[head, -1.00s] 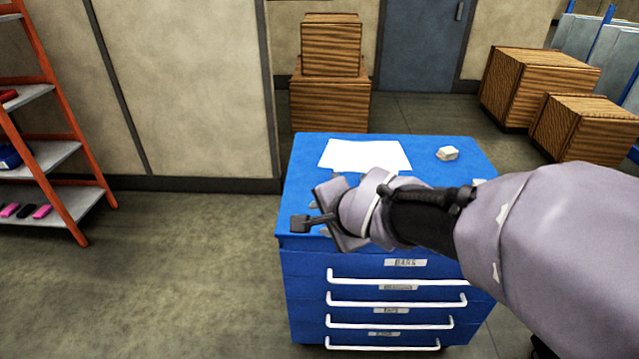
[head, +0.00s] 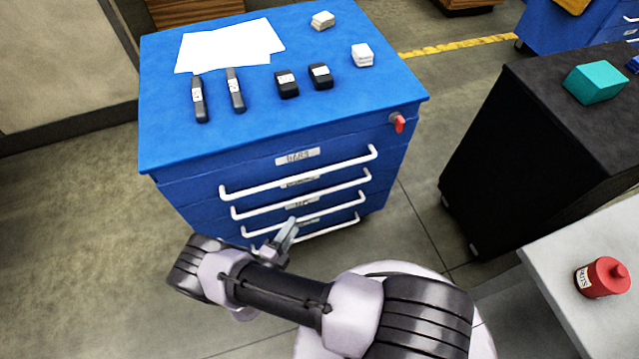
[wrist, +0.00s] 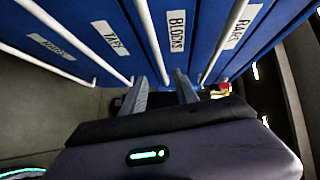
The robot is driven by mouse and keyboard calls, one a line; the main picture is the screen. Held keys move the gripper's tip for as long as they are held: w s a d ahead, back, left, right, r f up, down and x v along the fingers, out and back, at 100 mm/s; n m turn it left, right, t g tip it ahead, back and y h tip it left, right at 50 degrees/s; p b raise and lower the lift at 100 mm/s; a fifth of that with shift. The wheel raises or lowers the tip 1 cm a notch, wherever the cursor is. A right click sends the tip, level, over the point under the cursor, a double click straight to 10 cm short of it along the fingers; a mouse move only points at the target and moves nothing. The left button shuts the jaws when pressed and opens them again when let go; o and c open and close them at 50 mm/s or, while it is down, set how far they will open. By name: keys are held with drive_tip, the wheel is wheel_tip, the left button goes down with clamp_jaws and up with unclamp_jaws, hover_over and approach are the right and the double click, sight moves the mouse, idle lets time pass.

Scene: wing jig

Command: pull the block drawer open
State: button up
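The blue drawer cabinet (head: 250,105) stands ahead with its drawers looking shut. The block drawer, labelled BLOCKS (wrist: 177,31), is second from the top. Its white handle bar (wrist: 148,36) runs down the wrist view toward the gap between my fingers; in the head view it is the second bar (head: 250,211). My gripper (wrist: 163,90) is open, its two grey fingers apart and pointing at the drawer fronts. In the head view my gripper (head: 287,234) is in front of the lower drawers. Whether the fingers straddle or touch the bar I cannot tell.
Black blocks (head: 287,84), dark bars (head: 235,90), white paper (head: 229,45) and white pieces (head: 362,55) lie on the cabinet top. A black cabinet (head: 510,150) stands at right, with a grey table (head: 560,265) holding a red container (head: 602,278). Floor at left is clear.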

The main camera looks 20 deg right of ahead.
sight(313, 195)
drive_tip(key=b+x, duration=0.2)
drive_tip(key=x, duration=0.5)
drive_tip(key=b+x, duration=0.2)
drive_tip(key=x, duration=0.5)
drive_tip(key=shift+s+f, duration=0.1)
drive_tip(key=shift+f, duration=0.15)
drive_tip(key=shift+w+d+r, duration=0.1)
drive_tip(key=shift+w+d, duration=0.2)
drive_tip(key=shift+d, duration=0.05)
clamp_jaws()
